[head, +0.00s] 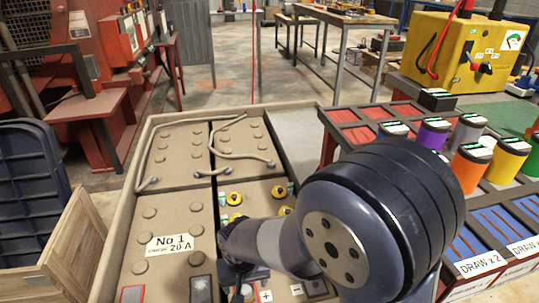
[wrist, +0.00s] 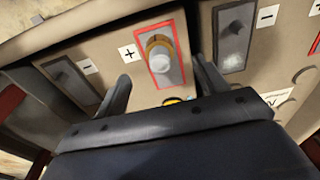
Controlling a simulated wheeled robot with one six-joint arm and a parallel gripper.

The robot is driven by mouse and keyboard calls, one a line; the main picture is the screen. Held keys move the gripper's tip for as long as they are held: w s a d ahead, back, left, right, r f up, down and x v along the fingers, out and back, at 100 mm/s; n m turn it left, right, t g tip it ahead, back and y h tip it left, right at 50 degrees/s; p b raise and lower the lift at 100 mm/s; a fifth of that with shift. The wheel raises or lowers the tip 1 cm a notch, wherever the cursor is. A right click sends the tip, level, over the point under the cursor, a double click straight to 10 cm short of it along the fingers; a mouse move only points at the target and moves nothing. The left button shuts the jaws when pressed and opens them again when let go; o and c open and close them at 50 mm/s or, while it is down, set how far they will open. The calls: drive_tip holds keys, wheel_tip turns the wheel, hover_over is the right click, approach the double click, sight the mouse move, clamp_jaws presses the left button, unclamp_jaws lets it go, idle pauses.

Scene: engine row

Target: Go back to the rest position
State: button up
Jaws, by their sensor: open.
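My gripper (wrist: 161,68) is open in the wrist view, with its two dark fingers spread apart. Past the fingertips, a red-bordered plate with a brass-coloured ring and a grey post (wrist: 160,55) lies between them in the picture. Nothing is clearly held; I cannot tell whether the fingers touch the post. In the head view my arm reaches down over the near part of a beige battery tray (head: 131,185). The gripper is low there, near the battery terminals, and mostly hidden by my own arm.
Batteries with caps and a "No 1" label (head: 170,245) fill the tray. A bench with coloured cylinders (head: 431,133) and blue slotted drawers stands close on the right. A yellow box (head: 460,55) is behind it. A dark blue crate (head: 30,190) stands left. Open floor (head: 215,80) lies beyond.

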sight(246, 289)
drive_tip(key=f, duration=0.2)
drive_tip(key=f+b, duration=0.1)
drive_tip(key=f, duration=0.1)
drive_tip(key=f+b, duration=0.1)
drive_tip(key=f, duration=0.1)
drive_tip(key=shift+w, duration=0.3)
drive_tip(key=shift+w+r+p, duration=0.1)
drive_tip(key=shift+r+p, duration=0.7)
drive_tip(key=shift+r, duration=0.15)
drive_tip(key=shift+r+p, duration=0.4)
drive_tip(key=shift+r, duration=0.15)
drive_tip(key=shift+f, duration=0.1)
